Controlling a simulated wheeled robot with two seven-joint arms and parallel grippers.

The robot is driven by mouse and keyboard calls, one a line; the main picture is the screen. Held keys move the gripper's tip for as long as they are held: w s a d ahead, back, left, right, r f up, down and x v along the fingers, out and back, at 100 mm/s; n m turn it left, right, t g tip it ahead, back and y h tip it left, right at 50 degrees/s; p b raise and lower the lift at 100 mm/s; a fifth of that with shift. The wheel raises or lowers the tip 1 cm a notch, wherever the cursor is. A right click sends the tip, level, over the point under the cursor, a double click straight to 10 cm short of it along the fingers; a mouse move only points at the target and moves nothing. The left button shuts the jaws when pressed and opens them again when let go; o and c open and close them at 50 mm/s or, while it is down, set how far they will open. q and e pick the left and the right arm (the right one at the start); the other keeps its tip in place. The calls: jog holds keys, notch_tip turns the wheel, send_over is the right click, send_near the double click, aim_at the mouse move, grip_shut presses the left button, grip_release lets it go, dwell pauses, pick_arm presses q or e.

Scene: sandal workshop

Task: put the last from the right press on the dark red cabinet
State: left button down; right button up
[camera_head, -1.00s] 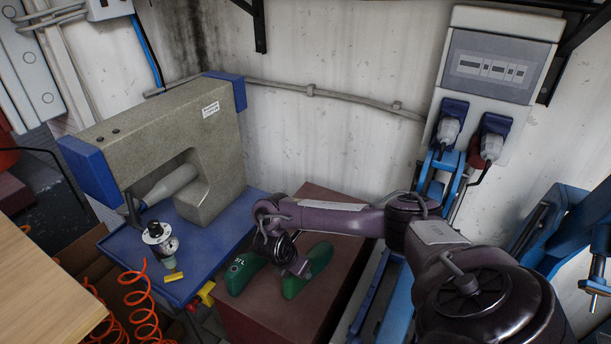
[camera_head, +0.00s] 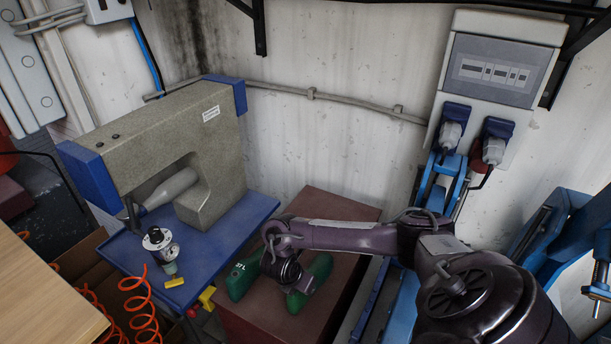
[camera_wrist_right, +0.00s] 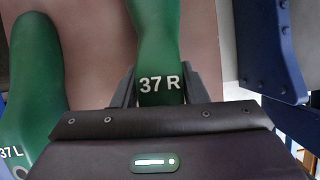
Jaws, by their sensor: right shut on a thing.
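A green last (camera_head: 318,273) marked "37 R" is held by my right gripper (camera_wrist_right: 158,88), which is shut on it; it also shows in the right wrist view (camera_wrist_right: 157,35). The held last is at the top of the dark red cabinet (camera_head: 265,318); I cannot tell whether it touches the top. My right wrist hides part of both lasts in the head view. My left gripper is not in view.
A beige and blue machine (camera_head: 165,135) on a blue table (camera_head: 225,228) stands left of the cabinet. Blue presses (camera_head: 405,305) stand at the right. A wall is behind. The cabinet's back part (camera_head: 325,204) is bare. Orange coiled hoses (camera_head: 140,305) hang at the left.

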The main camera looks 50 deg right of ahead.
aim_at(292, 301)
jog(key=shift+s+a+p, duration=0.3)
jog(key=shift+a+p, duration=0.2)
jog(key=shift+a, duration=0.35)
jog(key=shift+s+a+p, duration=0.25)
jog(key=shift+a+p, duration=0.25)
jog(key=shift+a, duration=0.35)
jog(key=shift+s+a+f+p, duration=0.15)
jog(key=shift+a+p, duration=0.15)
jog(key=shift+a, duration=0.3)
jog(key=shift+s+a+r+p, duration=0.15)
jog(key=shift+a+p, duration=0.15)
jog(key=shift+a, duration=0.25)
jog(key=shift+d+f, duration=0.1)
jog(key=shift+d, duration=0.05)
jog(key=shift+f, duration=0.15)
jog(key=o, duration=1.1)
